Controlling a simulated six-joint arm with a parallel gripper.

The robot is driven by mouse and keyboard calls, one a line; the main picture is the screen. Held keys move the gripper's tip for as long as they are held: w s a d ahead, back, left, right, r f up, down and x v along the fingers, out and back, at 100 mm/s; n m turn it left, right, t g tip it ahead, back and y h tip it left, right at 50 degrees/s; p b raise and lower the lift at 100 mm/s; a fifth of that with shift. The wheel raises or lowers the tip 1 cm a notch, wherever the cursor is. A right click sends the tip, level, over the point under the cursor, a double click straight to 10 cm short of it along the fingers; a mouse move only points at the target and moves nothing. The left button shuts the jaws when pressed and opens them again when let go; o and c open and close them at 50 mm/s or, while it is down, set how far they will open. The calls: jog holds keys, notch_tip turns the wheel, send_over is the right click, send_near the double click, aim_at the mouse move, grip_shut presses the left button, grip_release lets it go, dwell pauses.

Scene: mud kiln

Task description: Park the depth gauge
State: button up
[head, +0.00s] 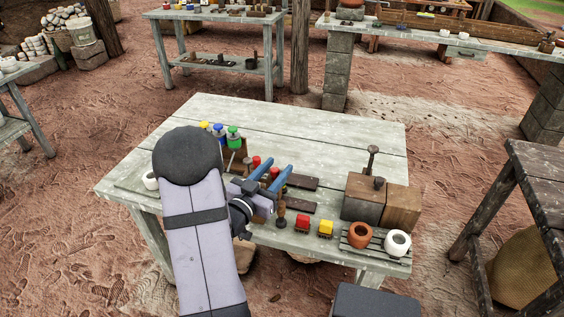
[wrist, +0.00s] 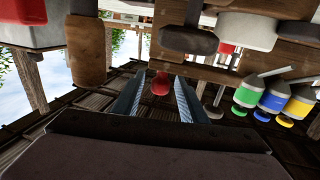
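My gripper (head: 279,170) reaches in low over the bench, its two blue fingers spread apart and nothing visibly clasped. In the wrist view the spread fingers (wrist: 160,92) frame a small red knob (wrist: 160,83) that looks to be beyond them. Red-topped pieces (head: 256,162) stand by the fingers in the head view. I cannot tell for certain which piece is the depth gauge. A dark upright tool with a wider head (head: 372,159) stands behind the dark block (head: 362,204) at the right. My arm hides part of the bench's left side.
Green, blue and yellow bottles (head: 233,137) stand behind the gripper. Dark flat strips (head: 301,182) lie right of it. The bench's (head: 340,125) back is clear.

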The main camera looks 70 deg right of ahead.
jog(key=shift+x, duration=1.75)
jog(key=shift+c, duration=0.4)
grip_shut()
jog(key=s+b, duration=0.1)
jog(key=s, duration=0.9)
jog(key=shift+s+b, duration=0.2)
jog(key=shift+b, duration=0.2)
jog(key=shift+o, duration=0.4)
grip_release()
jog(key=shift+s, duration=0.15)
jog(key=shift+a, duration=0.1)
